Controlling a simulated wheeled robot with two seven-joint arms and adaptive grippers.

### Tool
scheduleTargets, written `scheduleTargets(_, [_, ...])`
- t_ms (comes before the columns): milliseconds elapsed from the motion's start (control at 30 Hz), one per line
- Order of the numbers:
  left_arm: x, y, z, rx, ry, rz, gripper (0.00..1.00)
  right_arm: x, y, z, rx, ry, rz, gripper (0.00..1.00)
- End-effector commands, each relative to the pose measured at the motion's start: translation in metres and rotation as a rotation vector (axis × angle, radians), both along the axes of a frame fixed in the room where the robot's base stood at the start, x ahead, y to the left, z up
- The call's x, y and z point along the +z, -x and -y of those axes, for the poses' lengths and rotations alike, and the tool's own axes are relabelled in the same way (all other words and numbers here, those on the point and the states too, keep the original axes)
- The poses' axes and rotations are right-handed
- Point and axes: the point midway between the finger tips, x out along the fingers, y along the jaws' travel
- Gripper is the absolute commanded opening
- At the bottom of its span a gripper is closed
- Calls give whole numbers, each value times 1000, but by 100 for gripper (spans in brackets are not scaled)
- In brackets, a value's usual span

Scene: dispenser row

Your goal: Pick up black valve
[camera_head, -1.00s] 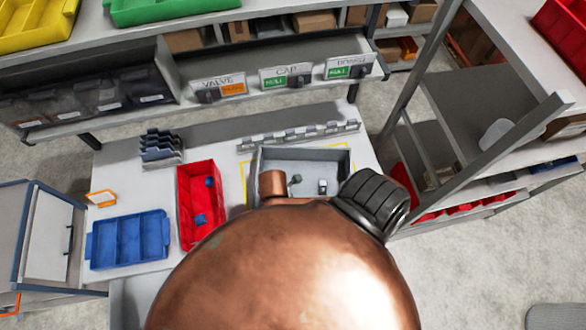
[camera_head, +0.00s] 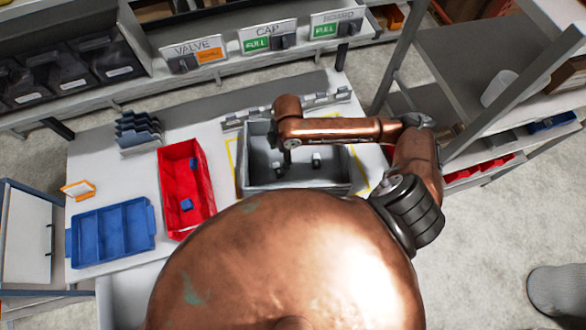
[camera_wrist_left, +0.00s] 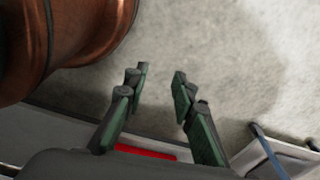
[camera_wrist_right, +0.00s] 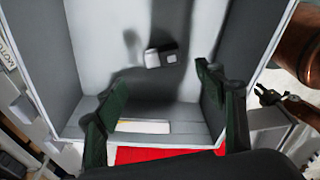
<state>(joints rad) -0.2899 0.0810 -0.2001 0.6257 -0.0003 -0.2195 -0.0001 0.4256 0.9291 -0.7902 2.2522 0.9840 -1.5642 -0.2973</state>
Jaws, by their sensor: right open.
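A small black part with pale faces, possibly the black valve (camera_wrist_right: 162,57), lies in a grey bin (camera_wrist_right: 82,50) in the right wrist view. In the head view a small dark and white part (camera_head: 316,160) shows inside the grey bin (camera_head: 345,165). A darker shape beside it is too small to tell apart from shadow. My right gripper (camera_wrist_right: 160,82) is open and empty over the bin, its fingers apart on either side below the part in that picture. My left gripper (camera_wrist_left: 161,72) is open and empty above the floor.
A red bin (camera_head: 167,205) with blue parts and a blue divided tray (camera_head: 112,233) stand left of the grey bin. Dark stacked holders (camera_head: 138,132) stand behind. A shelf labelled VALVE, CAP and BOARD (camera_head: 270,39) runs along the back. A metal rack stands right.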

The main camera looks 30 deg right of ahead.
Motion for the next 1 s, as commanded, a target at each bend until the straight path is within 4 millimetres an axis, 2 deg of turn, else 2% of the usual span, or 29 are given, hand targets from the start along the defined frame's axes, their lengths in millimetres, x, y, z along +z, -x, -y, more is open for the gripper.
scheduleTargets(167, [-2, 4, 1, 2, 2, -4, 24, -15, -1, -3, -12, -11, -14, 64])
scheduleTargets(400, [3, 23, 1, 6, 1, -28, 24, -39, 2, -8, -14, -9, -15, 64])
scheduleTargets(633, [8, 21, 1, 5, 0, -26, 24, -71, 2, -15, -14, -9, -12, 64])
scheduleTargets(933, [9, 7, 2, 3, 1, -8, 24, -78, 2, -15, -12, -8, -10, 64])
scheduleTargets(1000, [9, 7, 2, 3, 1, -7, 24, -78, 2, -15, -12, -8, -10, 60])
